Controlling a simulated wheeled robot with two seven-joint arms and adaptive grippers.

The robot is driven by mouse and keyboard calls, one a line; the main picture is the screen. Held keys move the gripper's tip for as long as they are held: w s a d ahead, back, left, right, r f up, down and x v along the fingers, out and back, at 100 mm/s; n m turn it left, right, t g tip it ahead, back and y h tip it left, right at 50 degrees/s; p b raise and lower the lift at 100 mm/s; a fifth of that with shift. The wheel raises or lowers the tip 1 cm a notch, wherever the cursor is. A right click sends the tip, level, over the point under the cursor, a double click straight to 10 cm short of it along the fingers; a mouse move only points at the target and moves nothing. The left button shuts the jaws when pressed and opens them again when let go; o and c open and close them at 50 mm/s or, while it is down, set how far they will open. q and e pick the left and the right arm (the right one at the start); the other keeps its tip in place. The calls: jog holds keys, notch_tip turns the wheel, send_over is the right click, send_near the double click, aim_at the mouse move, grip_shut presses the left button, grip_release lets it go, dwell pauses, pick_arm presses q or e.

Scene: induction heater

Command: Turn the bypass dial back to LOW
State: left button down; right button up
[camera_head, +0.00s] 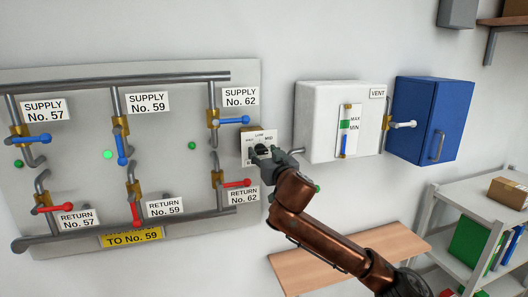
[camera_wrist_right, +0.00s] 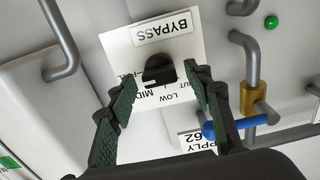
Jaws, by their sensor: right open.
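The bypass dial (camera_wrist_right: 158,70) is a black knob on a white plate (camera_wrist_right: 128,48) marked BYPASS, upside down in the right wrist view. MID and LOW can be read along its scale; the outer words are partly covered. The knob's pointer seems to lie toward MID, but I cannot tell exactly. My right gripper (camera_wrist_right: 160,80) is open, with one green-padded finger on each side of the dial, apart from it in the picture. In the head view, the right gripper (camera_head: 274,153) is at the plate (camera_head: 258,135) and partly hides the dial. My left gripper is not in view.
The SUPPLY No. 62 blue valve handle (camera_head: 233,121) and RETURN No. 62 red handle (camera_head: 237,184) are close left of the dial. A white box (camera_head: 318,118) with a MAX/MIN gauge stands close right. A blue cabinet (camera_head: 430,110) and a shelf (camera_head: 455,190) are farther right.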

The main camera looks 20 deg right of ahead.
jog(key=shift+c, duration=0.5)
jog(key=c, duration=1)
jog(key=shift+c, duration=0.2)
jog(key=shift+n, duration=0.4)
jog(key=n+p, duration=0.1)
jog(key=n, duration=0.2)
jog(key=shift+a+n+p, duration=0.1)
jog(key=shift+n+p, duration=0.2)
jog(key=shift+n, duration=0.1)
jog(key=n+p, duration=0.2)
jog(key=n, duration=0.2)
jog(key=n+p, duration=0.2)
jog(key=n, duration=0.3)
jog(key=shift+a+n, duration=0.1)
jog(key=shift+n, duration=0.3)
jog(key=shift+f+n+p, duration=0.2)
jog(key=shift+n+p, duration=0.8)
jog(key=shift+n, duration=0.6)
